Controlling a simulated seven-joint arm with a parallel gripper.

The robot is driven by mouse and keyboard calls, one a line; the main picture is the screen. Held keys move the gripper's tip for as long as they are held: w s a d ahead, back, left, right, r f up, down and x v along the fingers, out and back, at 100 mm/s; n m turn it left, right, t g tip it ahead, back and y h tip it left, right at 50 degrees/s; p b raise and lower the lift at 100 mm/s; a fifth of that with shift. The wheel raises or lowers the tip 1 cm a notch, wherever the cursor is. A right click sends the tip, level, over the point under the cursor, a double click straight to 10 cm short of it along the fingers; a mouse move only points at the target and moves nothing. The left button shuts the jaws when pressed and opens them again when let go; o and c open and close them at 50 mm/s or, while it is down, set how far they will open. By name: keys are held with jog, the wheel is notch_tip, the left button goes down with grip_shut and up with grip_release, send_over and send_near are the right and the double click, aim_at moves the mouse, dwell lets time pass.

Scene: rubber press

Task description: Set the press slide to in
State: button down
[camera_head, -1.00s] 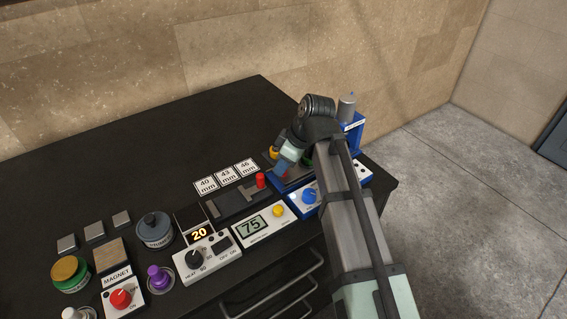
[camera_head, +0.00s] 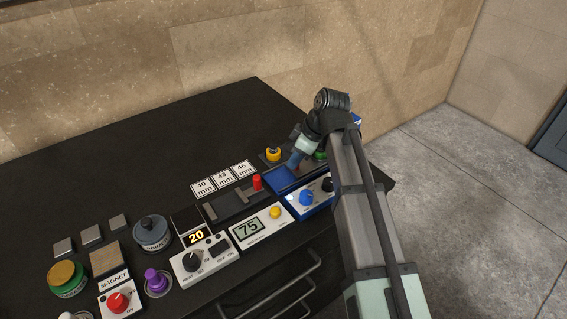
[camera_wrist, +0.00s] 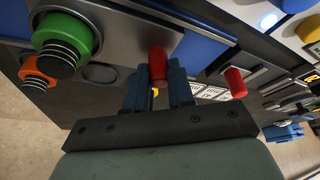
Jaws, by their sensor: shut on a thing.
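The press has a blue bed (camera_head: 281,180) at the right part of the bench, with a grey plate slide (camera_wrist: 120,35) across it. A red knob (camera_wrist: 158,62) stands up from the slide in the wrist view. My gripper (camera_wrist: 158,80) has its two blue fingers either side of this knob and is shut on it. In the head view my gripper (camera_head: 294,164) is low over the blue bed, and my arm hides most of the slide and the press behind it.
A green knob (camera_wrist: 66,36) and an orange knob (camera_wrist: 38,72) stand near the slide. A second red knob (camera_head: 257,183) is on the neighbouring gauge, left of the press. A blue control box (camera_head: 305,202) with dials is in front. Number cards (camera_head: 224,178) lie to the left.

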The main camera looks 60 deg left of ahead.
jog(key=shift+w, duration=1.5)
jog(key=c, duration=1)
grip_release()
jog(key=shift+o, duration=0.2)
jog(key=shift+r, duration=0.1)
jog(key=v, duration=1.3)
jog(key=shift+d+r, duration=0.2)
jog(key=shift+r, duration=0.05)
